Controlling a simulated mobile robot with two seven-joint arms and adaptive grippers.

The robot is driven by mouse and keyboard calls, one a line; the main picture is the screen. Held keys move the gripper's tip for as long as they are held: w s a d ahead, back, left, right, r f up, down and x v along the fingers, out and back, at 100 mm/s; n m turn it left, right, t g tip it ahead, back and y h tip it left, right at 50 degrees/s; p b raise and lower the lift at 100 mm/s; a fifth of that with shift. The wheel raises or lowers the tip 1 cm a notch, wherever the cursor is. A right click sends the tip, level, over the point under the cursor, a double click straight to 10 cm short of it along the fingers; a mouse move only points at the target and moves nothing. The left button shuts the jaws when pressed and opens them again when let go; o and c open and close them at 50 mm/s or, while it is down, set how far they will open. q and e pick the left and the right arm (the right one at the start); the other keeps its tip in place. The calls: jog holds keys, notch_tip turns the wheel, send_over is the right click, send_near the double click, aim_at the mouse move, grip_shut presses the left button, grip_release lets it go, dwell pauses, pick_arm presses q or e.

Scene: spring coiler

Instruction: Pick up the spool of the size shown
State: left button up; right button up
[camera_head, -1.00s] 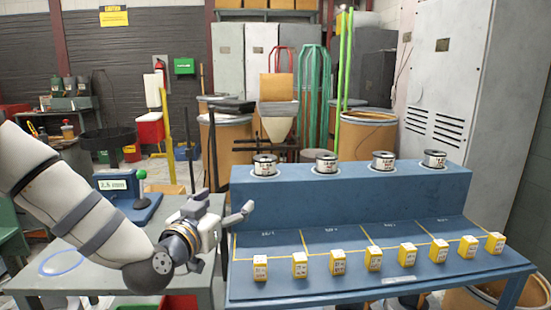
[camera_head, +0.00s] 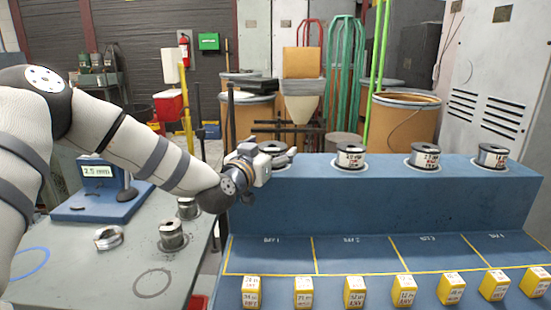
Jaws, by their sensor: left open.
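A blue device with a small display (camera_head: 97,170) reading 2.5 mm stands on the grey table at the left. Labelled wire spools stand in a row on the raised blue shelf: one (camera_head: 350,156) left of centre, one (camera_head: 424,156) further right and one (camera_head: 492,154) at the right end. Their labels are too small to read surely. My left gripper (camera_head: 286,156) is open at the leftmost spool (camera_head: 272,146), which it mostly hides. I cannot tell whether the fingers touch it. My right gripper is not in view.
Several yellow labelled blocks (camera_head: 355,292) line the front of the blue bench (camera_head: 370,255). Metal cylindrical parts (camera_head: 172,236) and a metal ring (camera_head: 109,238) lie on the grey table (camera_head: 60,285). Brown drums (camera_head: 402,120) stand behind the shelf.

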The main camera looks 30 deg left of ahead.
pick_arm(q)
jog(key=shift+w+a+f, duration=0.1)
jog(key=shift+w+f, duration=0.1)
jog(key=shift+w, duration=0.35)
jog(key=shift+r, duration=0.2)
jog(key=c, duration=1.6)
jog(key=shift+r, duration=0.15)
